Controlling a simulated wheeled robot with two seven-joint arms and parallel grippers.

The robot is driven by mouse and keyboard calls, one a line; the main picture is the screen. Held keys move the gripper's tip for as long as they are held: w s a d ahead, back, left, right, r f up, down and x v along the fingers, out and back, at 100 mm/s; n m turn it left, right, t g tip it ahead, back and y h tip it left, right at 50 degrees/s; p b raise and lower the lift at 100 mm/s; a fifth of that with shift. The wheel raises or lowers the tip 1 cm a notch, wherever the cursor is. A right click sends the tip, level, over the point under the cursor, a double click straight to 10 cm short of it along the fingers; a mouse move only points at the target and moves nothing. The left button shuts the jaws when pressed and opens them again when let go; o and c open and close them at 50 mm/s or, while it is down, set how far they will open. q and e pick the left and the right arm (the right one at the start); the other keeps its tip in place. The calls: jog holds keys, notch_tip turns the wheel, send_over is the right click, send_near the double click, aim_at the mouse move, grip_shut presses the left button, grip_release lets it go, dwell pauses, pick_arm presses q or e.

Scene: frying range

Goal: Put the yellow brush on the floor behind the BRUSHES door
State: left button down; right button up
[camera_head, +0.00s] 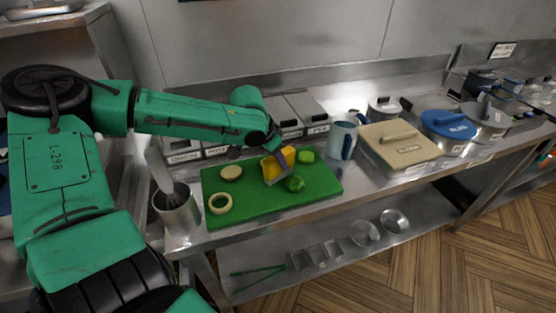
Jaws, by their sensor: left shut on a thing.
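A blocky yellow thing (288,155) is at the green cutting board on the steel counter. I cannot tell from its shape whether it is a brush. My left gripper (277,165) reaches down over the board and is shut on the yellow thing, partly hiding it. I cannot tell whether the yellow thing touches the board. No door marked BRUSHES is in view. My right gripper is not in view.
The green board (240,182) also holds pale rings and green pieces. A blue-white jug (342,140), a beige lidded box (398,146) and a blue-lidded pot (448,124) stand right. Wooden floor (400,270) is clear at front right.

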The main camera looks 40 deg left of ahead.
pick_arm(q)
jog(key=c, duration=0.5)
grip_release()
